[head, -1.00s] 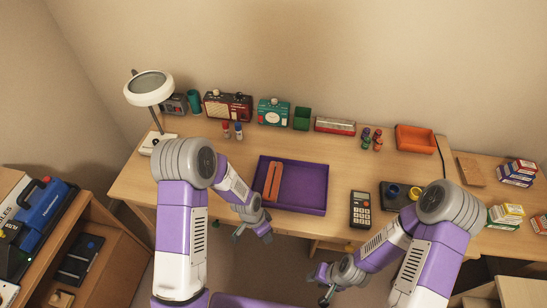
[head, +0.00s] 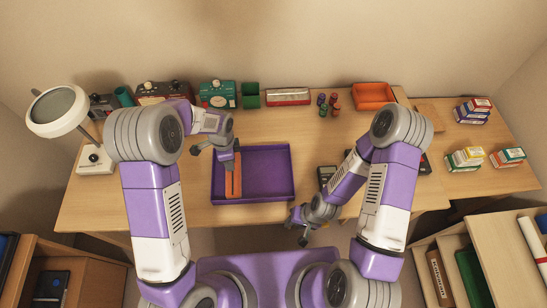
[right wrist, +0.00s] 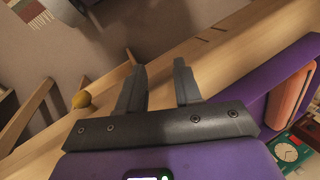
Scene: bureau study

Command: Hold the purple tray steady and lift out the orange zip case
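The purple tray (head: 268,163) lies on the desk in front of my body. The orange zip case (head: 237,183) lies lengthwise in it, along the left side. My right gripper (head: 298,229) is low at the desk's front edge, right of the tray's near corner. In the right wrist view its fingers (right wrist: 160,88) are apart with nothing between them; the tray (right wrist: 262,72) and case (right wrist: 291,98) show at right.
A lamp (head: 58,112) stands at left. Small boxes (head: 465,157) stand far right.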

